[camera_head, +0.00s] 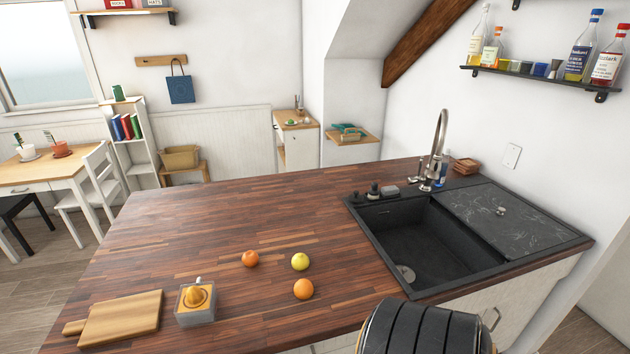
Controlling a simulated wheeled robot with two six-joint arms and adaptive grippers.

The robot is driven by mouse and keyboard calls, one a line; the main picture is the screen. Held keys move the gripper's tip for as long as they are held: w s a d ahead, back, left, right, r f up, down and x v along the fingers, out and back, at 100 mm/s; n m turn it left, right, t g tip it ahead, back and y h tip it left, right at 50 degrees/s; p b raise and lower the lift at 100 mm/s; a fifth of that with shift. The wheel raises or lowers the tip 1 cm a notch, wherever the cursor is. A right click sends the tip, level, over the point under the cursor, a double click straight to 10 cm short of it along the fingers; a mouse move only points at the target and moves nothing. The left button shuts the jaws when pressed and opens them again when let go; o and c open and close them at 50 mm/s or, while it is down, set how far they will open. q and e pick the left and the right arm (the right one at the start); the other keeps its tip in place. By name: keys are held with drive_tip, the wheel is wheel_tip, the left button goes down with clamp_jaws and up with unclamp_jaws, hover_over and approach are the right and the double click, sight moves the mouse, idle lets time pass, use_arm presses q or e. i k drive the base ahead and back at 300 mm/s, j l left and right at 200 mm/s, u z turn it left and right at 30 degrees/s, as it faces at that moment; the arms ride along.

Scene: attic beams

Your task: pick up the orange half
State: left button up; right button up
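No cut face of an orange half can be made out. A round orange fruit (303,289) lies on the dark wooden counter (190,230) near its front edge. A smaller, redder orange fruit (250,259) lies behind it to the left. From this view I cannot tell whether either is whole or a half lying cut side down. A yellow lemon (300,261) lies just behind the front orange fruit. A citrus juicer (196,302) with an orange-yellow cone stands to the left of the fruits. Neither of my grippers is in view.
A wooden cutting board (121,318) lies at the counter's front left. A black sink (425,240) with a tall tap (438,145) is set in at the right. A black rounded part, apparently my arm, shows at the bottom right. The counter's middle and back are clear.

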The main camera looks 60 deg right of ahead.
sight(303, 289)
drive_tip(key=l+z, duration=0.1)
drive_tip(key=z, duration=0.4)
drive_tip(key=k+l+z, duration=0.1)
drive_tip(key=z, duration=0.35)
drive_tip(key=l+z, duration=0.25)
drive_tip(key=z, duration=0.25)
